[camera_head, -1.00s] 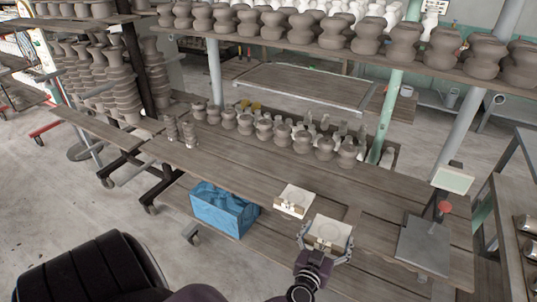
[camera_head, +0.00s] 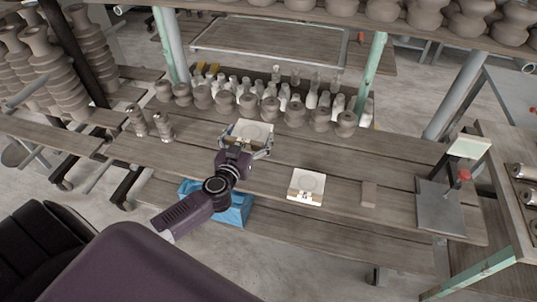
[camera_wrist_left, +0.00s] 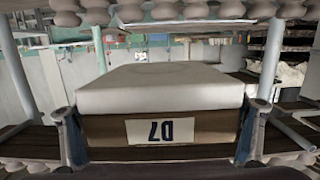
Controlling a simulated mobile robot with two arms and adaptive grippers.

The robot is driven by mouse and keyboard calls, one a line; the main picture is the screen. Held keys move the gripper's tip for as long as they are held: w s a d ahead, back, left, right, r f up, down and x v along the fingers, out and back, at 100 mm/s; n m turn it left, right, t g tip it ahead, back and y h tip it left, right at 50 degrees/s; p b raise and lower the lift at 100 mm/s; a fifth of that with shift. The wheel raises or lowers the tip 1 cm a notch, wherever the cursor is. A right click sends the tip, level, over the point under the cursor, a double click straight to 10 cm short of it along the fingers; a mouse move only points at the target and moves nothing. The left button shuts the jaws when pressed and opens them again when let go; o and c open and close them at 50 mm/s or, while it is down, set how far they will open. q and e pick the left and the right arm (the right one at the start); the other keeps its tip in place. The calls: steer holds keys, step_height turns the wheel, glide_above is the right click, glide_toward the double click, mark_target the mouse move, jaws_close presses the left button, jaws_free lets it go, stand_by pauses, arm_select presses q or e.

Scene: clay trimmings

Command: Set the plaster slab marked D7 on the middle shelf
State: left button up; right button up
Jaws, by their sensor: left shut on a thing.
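My left gripper (camera_head: 247,150) is shut on a white plaster slab (camera_head: 251,130) with a brown front edge. In the left wrist view the slab (camera_wrist_left: 160,88) sits between the two fingers, and its label reads D7, upside down in the picture. The slab is over the middle shelf (camera_head: 345,215), just in front of the row of pots; whether it touches the boards I cannot tell. A similar slab (camera_head: 306,185) with a label too small to read lies on that shelf, to the right of my gripper. My right gripper is not in view.
A row of grey pots (camera_head: 247,104) stands behind the held slab, with two small stacks (camera_head: 150,125) at the left. A small block (camera_head: 369,194) and a scale (camera_head: 441,206) are at the right. A blue crate (camera_head: 236,212) is below. The front boards are mostly bare.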

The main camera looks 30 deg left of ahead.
arm_select(q)
steer(key=b, duration=0.6)
glide_above(254, 176)
step_height(254, 176, down, 10)
step_height(254, 176, down, 5)
steer(key=b, duration=0.4)
steer(key=shift+w, duration=0.1)
step_height(254, 176, down, 4)
steer(key=b, duration=0.3)
steer(key=shift+f, duration=0.25)
steer(key=shift+r, duration=0.1)
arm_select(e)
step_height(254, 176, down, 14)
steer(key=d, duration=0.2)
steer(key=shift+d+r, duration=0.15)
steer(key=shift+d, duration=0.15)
arm_select(q)
steer(key=o, duration=1.4)
steer(key=shift+f, duration=0.25)
steer(key=shift+r, duration=0.1)
